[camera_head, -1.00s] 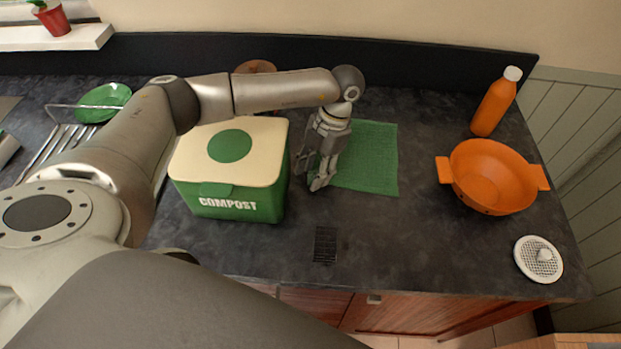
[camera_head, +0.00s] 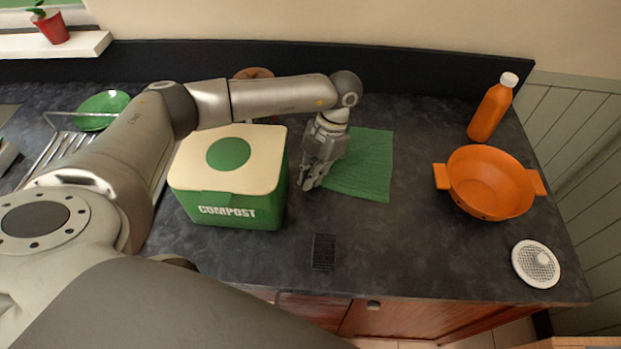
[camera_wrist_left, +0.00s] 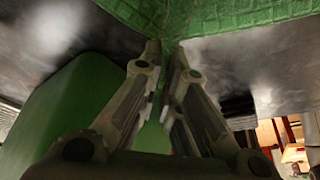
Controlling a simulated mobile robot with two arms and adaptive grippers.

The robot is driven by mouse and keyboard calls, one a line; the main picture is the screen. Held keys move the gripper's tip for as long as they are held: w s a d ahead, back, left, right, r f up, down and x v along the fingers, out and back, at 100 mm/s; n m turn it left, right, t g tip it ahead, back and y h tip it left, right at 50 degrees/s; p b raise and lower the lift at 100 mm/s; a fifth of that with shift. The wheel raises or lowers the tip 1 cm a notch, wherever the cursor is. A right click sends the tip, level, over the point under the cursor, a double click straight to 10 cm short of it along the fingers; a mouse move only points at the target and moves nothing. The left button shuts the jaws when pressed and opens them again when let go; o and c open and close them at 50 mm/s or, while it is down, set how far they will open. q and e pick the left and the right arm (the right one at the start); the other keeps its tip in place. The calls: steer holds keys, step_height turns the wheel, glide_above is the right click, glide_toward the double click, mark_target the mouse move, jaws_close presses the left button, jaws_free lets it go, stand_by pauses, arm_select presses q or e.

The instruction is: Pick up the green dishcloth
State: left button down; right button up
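The green dishcloth (camera_head: 367,165) lies on the dark countertop, right of the compost bin, with its left part behind my left gripper (camera_head: 308,183). In the left wrist view the dishcloth (camera_wrist_left: 225,22) fills the top and gathers to a pinch between the fingertips. The left gripper (camera_wrist_left: 167,50) has its fingers close together there, shut on the cloth's edge, with some green cloth showing between them. My right gripper is not in view.
The green compost bin (camera_head: 240,207) with a cream lid stands close left of the gripper. An orange colander (camera_head: 490,183), an orange bottle (camera_head: 491,108) and a white round strainer (camera_head: 536,264) are at the right. A small black block (camera_head: 323,252) lies near the front edge.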

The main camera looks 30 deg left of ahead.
arm_select(q)
step_height(320, 180, up, 11)
steer(key=p, duration=0.5)
steer(key=shift+p, duration=0.3)
steer(key=shift+w, duration=0.1)
step_height(320, 180, up, 18)
steer(key=p, duration=0.4)
steer(key=shift+p, duration=0.3)
